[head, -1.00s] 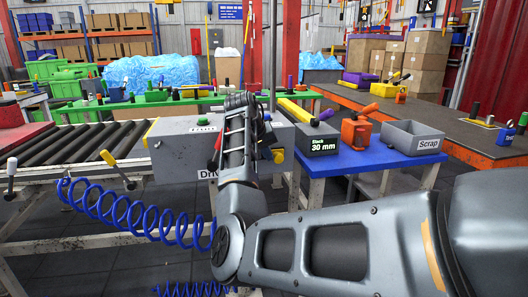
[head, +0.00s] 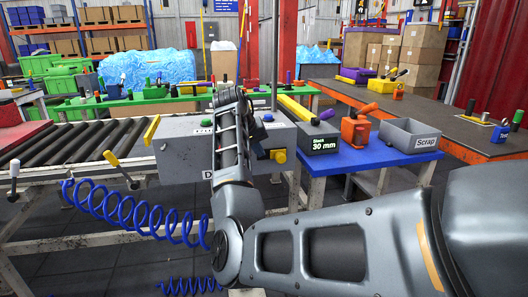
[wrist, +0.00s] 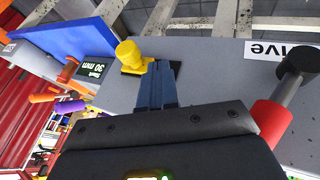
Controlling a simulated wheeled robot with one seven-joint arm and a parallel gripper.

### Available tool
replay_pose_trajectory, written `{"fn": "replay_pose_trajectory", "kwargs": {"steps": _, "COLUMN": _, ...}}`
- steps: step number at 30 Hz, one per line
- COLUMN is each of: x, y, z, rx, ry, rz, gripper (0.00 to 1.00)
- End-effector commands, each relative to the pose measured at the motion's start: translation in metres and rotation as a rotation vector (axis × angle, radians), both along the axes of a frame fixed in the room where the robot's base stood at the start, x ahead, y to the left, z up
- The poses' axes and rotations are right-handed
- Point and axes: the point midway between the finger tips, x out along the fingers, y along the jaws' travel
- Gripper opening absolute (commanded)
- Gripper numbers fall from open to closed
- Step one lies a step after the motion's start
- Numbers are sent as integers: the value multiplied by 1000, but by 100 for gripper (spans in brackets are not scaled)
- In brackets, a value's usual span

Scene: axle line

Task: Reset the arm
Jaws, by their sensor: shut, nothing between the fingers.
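My gripper (wrist: 157,84) shows in the wrist view as a pair of blue fingers pressed together with nothing between them. They point toward a grey control box (wrist: 205,68). A yellow knob (wrist: 129,54) on the box stands just left of the fingertips; I cannot tell whether they touch it. The yellow knob (head: 278,156) shows to the right of my arm there.
A blue table (head: 360,162) at the right holds a grey stock bin (head: 311,139), an orange block (head: 355,130) and a grey scrap bin (head: 408,138). A roller conveyor (head: 70,150) lies left. A red handle (wrist: 272,120) is close right of my gripper. A blue coiled hose (head: 130,215) hangs in front.

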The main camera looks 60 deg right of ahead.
Motion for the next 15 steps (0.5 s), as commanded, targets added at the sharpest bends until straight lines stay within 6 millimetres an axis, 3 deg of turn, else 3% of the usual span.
{"fn": "replay_pose_trajectory", "kwargs": {"steps": 7, "x": 5, "y": 27, "z": 39, "rx": -1, "ry": -5, "rz": 2, "gripper": 0}}
{"fn": "replay_pose_trajectory", "kwargs": {"steps": 15, "x": 8, "y": 43, "z": 61, "rx": 0, "ry": -2, "rz": 4, "gripper": 0}}
